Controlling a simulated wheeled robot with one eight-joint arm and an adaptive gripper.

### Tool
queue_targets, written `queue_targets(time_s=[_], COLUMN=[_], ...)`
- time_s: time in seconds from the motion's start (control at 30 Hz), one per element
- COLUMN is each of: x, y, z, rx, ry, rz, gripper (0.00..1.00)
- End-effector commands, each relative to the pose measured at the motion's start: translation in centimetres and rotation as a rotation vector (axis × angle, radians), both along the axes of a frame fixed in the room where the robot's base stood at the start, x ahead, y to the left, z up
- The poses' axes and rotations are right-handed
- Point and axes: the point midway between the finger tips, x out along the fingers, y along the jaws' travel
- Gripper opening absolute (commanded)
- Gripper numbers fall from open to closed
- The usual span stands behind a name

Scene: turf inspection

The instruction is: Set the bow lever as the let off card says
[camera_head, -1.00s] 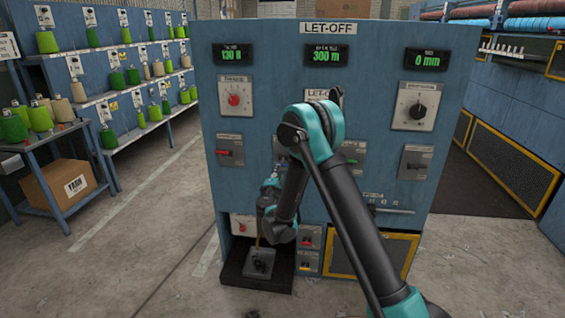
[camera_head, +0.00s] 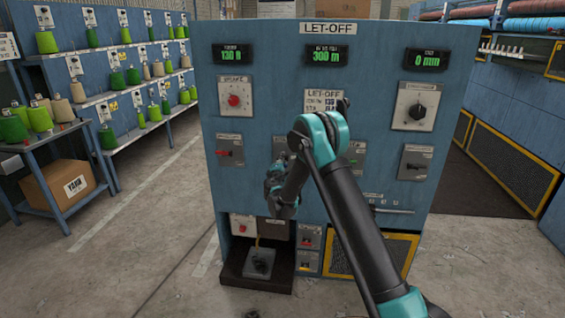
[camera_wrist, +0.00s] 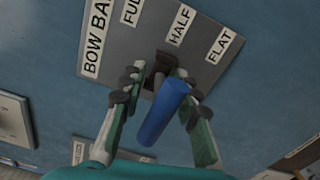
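The bow bar plate (camera_wrist: 150,35) fills the top of the wrist view, with the labels FULL, HALF and FLAT in a row. The bow lever has a blue handle (camera_wrist: 163,112) that sticks out towards the camera from a dark slot. I cannot tell for sure which label it stands at. My gripper (camera_wrist: 155,85) has one finger on each side of the lever, apart, with visible gaps. In the head view my gripper (camera_head: 275,172) is at the cabinet's left-middle and covers the lever. The let-off card (camera_head: 322,100) is partly hidden by my arm; its lines are too small to read.
The blue let-off cabinet (camera_head: 300,60) carries displays, a red knob (camera_head: 233,100), a black knob (camera_head: 417,111) and side switches (camera_head: 230,152). A grey pedal-like box (camera_head: 260,263) sits in the low recess. A yarn rack (camera_head: 110,80) stands left; floor between is clear.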

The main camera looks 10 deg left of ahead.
Motion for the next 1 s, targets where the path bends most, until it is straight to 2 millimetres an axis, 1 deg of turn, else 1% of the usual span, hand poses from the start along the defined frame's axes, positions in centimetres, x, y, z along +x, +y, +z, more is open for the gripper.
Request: queue_targets(time_s=[0.07, 0.3, 0.33, 0.77, 1.0], x=[-0.01, -0.03, -0.03, -0.06, -0.03], y=[0.0, 0.0, 0.0, 0.0, 0.02], z=[0.0, -0.01, -0.01, -0.07, -0.37], rx=[0.0, 0.0, 0.0, 0.0, -0.005], ry=[0.0, 0.0, 0.0, -0.006, -0.077], rz=[0.0, 0.0, 0.0, -0.001, 0.0], gripper=[0.31, 0.01, 0.0, 0.0, 0.0])
